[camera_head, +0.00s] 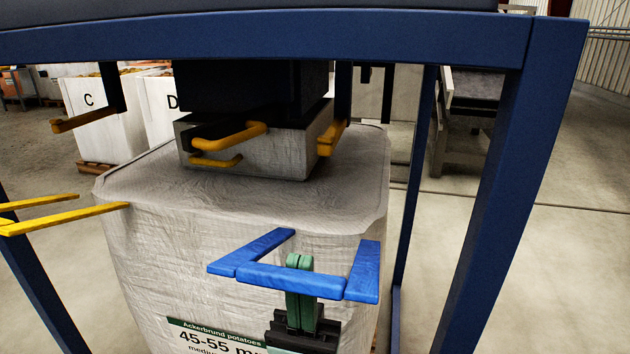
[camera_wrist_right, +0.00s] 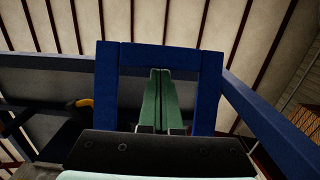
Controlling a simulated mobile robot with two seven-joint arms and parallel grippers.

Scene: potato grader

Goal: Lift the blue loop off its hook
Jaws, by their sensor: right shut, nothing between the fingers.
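The blue loop (camera_head: 262,275) is an angular band in front of the big white bag, at the lower middle of the head view. In the right wrist view the blue loop (camera_wrist_right: 106,85) frames the fingers, with one bar across their tips and a side bar on each side. My right gripper (camera_head: 299,262) has green fingers, shut with nothing between them, pointing up at the loop's front bar. It also shows in the right wrist view (camera_wrist_right: 160,72). I cannot tell whether the fingers touch the loop. No hook is visible at the blue loop. My left gripper is not in view.
The white bag (camera_head: 150,260) stands inside a dark blue frame (camera_head: 510,190). Yellow-orange hooks (camera_head: 240,132) surround the grey spout block (camera_head: 285,152) above it. Yellow bars (camera_head: 65,212) reach in at left. Bags marked C (camera_head: 95,115) and D stand behind.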

